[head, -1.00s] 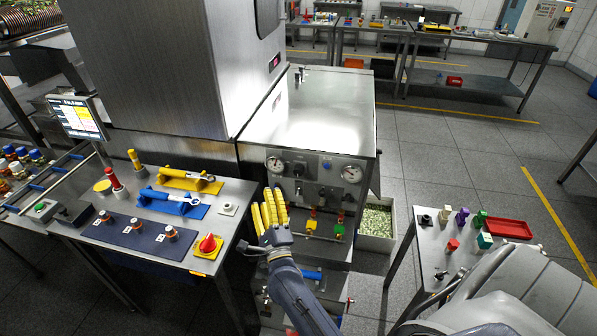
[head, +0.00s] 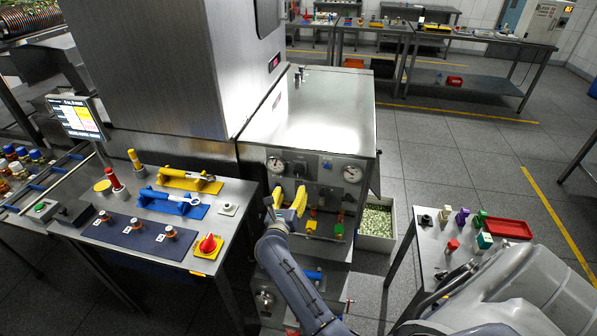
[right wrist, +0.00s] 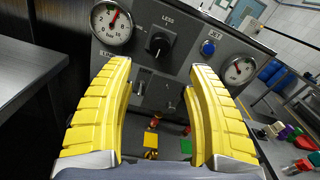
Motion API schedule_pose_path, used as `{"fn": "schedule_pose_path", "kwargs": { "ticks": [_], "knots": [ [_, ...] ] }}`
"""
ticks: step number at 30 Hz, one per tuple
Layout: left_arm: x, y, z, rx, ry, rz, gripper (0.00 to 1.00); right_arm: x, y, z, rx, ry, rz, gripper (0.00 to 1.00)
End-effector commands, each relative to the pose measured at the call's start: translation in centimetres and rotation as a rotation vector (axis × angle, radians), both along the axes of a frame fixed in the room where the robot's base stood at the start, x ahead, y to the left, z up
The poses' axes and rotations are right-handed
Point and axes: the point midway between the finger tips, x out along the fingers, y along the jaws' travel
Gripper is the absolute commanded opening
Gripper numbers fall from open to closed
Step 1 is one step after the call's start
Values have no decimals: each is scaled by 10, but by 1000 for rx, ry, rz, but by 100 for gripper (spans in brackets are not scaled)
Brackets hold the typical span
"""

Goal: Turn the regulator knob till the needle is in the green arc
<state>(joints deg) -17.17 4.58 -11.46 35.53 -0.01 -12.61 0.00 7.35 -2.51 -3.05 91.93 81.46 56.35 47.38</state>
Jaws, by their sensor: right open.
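The regulator knob (right wrist: 158,43) is black and sits on the grey panel under the word LESS; in the head view it shows small (head: 299,170). Left of it is a round gauge (right wrist: 111,24) with a red needle pointing up and slightly right; a little green shows near its top, but I cannot tell whether the needle lies in it. That gauge also shows in the head view (head: 275,165). My right gripper (head: 289,199) is open and empty in front of the panel, its yellow fingers (right wrist: 160,72) spread below the knob in the wrist view, apart from it. My left gripper is not in view.
A blue button (right wrist: 207,48) and a second gauge (right wrist: 239,70) are right of the knob. A workbench with a red knob (head: 207,243) stands left, a small table with a red tray (head: 508,229) right.

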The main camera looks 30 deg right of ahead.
Motion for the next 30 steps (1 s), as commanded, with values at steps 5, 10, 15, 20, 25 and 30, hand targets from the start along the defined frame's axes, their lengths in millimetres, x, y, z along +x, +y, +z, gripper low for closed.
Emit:
{"fn": "schedule_pose_path", "kwargs": {
  "ticks": [5,10,15,20,25,30],
  "knots": [
    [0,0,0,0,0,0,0,25,-25,1,-4,1,0,55],
    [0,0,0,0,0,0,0,46,-46,1,-5,1,0,55],
    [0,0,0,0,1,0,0,65,-64,1,-4,1,1,55],
    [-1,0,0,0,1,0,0,77,-76,1,-3,1,1,55],
    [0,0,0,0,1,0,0,85,-83,1,-3,0,1,55],
    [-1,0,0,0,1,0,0,87,-86,0,-2,1,1,55]
  ]
}}
